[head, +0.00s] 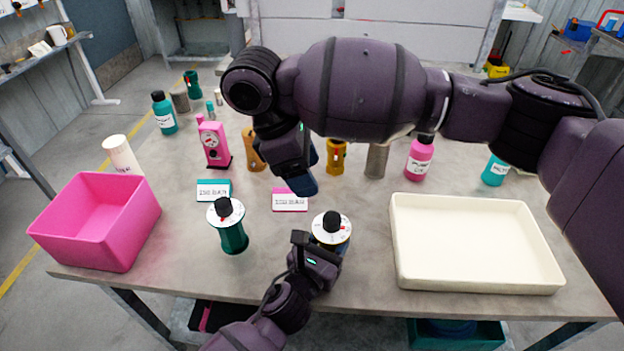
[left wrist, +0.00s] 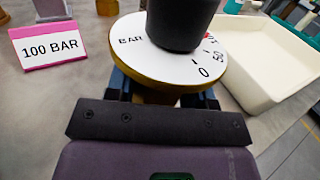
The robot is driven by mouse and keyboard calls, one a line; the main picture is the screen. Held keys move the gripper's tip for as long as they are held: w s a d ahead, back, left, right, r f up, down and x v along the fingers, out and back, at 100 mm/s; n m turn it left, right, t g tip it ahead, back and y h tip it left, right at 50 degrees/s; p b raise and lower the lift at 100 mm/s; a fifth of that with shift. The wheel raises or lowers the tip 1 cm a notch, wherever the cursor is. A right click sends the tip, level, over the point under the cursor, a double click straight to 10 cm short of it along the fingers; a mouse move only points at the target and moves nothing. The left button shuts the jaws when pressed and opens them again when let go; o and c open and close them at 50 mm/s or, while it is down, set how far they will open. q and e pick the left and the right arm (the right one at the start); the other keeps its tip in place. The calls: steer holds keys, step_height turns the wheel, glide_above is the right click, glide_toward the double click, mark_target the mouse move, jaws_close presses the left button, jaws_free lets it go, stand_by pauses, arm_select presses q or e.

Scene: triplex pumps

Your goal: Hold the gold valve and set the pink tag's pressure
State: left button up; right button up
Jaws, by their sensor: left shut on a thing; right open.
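The gold valve (head: 332,222) stands upright near the table's front edge, with a white dial and black knob on top. In the left wrist view its dial (left wrist: 158,62) shows BAR, 0, 50 and a red mark near a partly hidden number. My left gripper (head: 326,251) is shut on the valve's body below the dial. The pink tag (head: 290,200) stands just behind and left of the valve; in the left wrist view it (left wrist: 50,47) reads 100 BAR. My right gripper (head: 303,178) is open above the table, behind the valve, apart from the knob; its fingers partly overlap.
A teal valve (head: 232,236) and a teal tag (head: 213,185) stand to the left. A pink bin (head: 100,240) is at the left edge, a cream tray (head: 478,289) at the right. Bottles and a pink pump (head: 214,145) stand at the back.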

stand_by(0.3)
arm_select(q)
steer(key=o, duration=1.2)
steer(key=shift+o, duration=0.2)
steer(key=shift+s, duration=0.1)
